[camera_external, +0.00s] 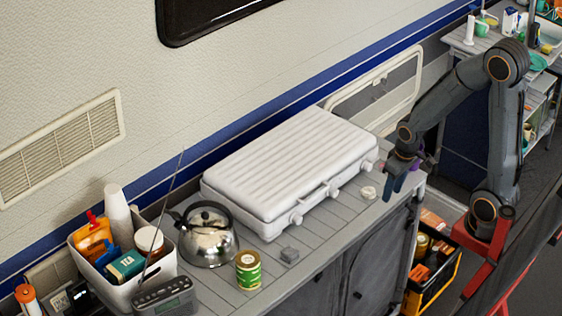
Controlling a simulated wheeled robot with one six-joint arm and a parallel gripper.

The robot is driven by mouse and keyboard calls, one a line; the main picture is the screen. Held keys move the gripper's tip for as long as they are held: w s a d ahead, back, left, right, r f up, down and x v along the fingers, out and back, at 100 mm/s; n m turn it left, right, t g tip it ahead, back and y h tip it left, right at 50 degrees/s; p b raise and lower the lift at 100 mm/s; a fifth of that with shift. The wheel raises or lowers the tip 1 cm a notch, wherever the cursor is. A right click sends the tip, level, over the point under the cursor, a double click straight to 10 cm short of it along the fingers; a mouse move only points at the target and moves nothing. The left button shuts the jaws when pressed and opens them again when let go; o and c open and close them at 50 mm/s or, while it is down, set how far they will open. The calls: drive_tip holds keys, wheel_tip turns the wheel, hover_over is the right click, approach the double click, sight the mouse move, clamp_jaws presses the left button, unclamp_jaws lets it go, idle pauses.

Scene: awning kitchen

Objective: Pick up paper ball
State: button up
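A small whitish, crumpled-looking lump (368,192), which looks like the paper ball, lies on the grey plank counter (330,235) just off the front right corner of the white stove. My gripper (393,190) points down over the counter's right end, to the right of the lump and apart from it in the picture. Its dark fingers are small, and I cannot tell how far apart they are. No object shows clearly between them.
The closed white stove (290,165) with front knobs fills the counter's back. A kettle (207,236), a green-gold can (248,270), a radio (165,297) with a raised antenna and a filled white bin (130,285) stand left. Purple shows behind my gripper.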

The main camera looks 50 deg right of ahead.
drive_tip(key=o, duration=0.6)
drive_tip(key=shift+o, duration=0.2)
drive_tip(key=n+g+b, duration=0.2)
drive_tip(key=n+b, duration=0.4)
drive_tip(key=n, duration=1.1)
hover_over(369, 189)
drive_tip(key=f, duration=0.9)
drive_tip(key=shift+s+a, duration=0.2)
drive_tip(key=shift+a, duration=0.05)
drive_tip(key=shift+w+d+f+n, duration=0.1)
drive_tip(key=shift+d+f+n, duration=0.05)
drive_tip(key=shift+f+n, duration=0.35)
drive_tip(key=shift+d+f+p, duration=0.1)
drive_tip(key=shift+f+p, duration=0.9)
drive_tip(key=shift+f, duration=2.5)
